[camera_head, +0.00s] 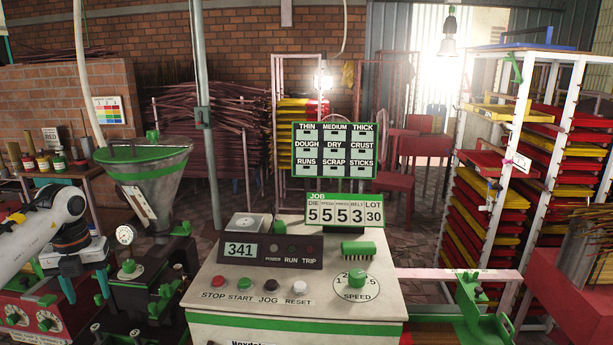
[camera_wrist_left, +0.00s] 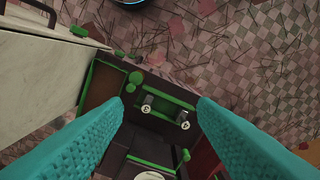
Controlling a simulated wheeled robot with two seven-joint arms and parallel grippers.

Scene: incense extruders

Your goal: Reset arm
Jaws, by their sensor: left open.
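My left arm comes in from the left in the head view. My left gripper (camera_head: 84,265) points down, with teal fingers apart and empty, in front of the extruder at the left. In the left wrist view the teal fingers (camera_wrist_left: 161,108) stand wide apart with nothing between them. Beyond them is a dark machine part with green edges (camera_wrist_left: 150,95) and knobs marked 3 and 4. The extruder's metal hopper (camera_head: 150,180) with a green rim stands just right of the gripper. My right gripper is not in view.
The control console (camera_head: 295,275) reads 341 and has several buttons and a speed dial. A job sign (camera_head: 344,213) and a green sorting board (camera_head: 333,150) stand behind it. A red machine base (camera_head: 35,315) is below the arm. Racks with red and yellow trays (camera_head: 480,205) stand right.

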